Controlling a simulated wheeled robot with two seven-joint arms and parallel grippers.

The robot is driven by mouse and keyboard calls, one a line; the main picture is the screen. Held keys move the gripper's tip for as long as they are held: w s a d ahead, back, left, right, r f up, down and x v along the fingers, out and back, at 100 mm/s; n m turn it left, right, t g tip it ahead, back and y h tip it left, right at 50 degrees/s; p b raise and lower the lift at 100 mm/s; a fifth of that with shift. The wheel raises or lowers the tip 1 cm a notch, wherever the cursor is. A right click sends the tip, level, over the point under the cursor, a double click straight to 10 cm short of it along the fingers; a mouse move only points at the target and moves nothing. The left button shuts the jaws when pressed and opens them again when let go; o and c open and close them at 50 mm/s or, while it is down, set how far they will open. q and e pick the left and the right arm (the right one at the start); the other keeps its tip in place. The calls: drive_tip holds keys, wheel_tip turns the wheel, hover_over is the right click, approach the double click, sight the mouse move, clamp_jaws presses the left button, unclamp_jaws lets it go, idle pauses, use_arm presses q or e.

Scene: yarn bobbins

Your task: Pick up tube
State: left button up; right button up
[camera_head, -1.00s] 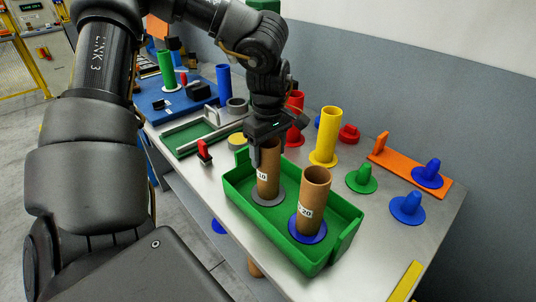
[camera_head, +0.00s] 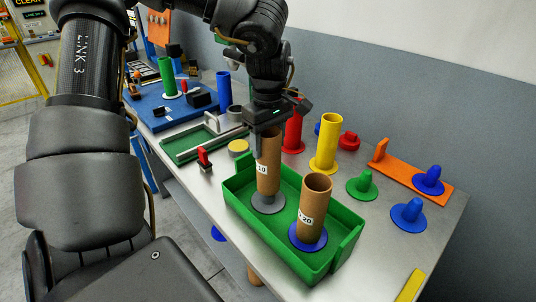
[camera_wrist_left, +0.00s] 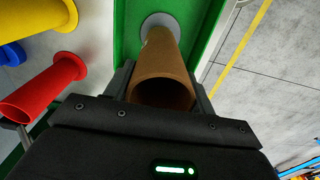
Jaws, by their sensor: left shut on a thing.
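A brown cardboard tube labelled 10 (camera_head: 268,165) stands upright over a grey round base (camera_head: 268,203) in the green tray (camera_head: 343,258). Part of the grey peg shows under its lower end, so the tube sits slightly raised on it. My left gripper (camera_head: 265,138) is shut on the tube's upper end from above. In the left wrist view the tube's open end (camera_wrist_left: 162,92) lies between the two fingers. A second brown tube labelled 20 (camera_head: 315,200) stands on a blue base (camera_head: 307,236) in the same tray. My right gripper is not in view.
A yellow tube (camera_head: 327,143) and a red tube (camera_head: 293,125) stand behind the tray. A green peg (camera_head: 362,185), blue pegs (camera_head: 408,214) and an orange stand (camera_head: 395,166) are to the right. A red-handled clamp (camera_head: 204,160) is to the left.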

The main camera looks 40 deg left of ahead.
use_arm(q)
wheel_tip(320, 180, up, 23)
drive_tip(key=p, duration=0.7)
drive_tip(key=shift+r, duration=0.15)
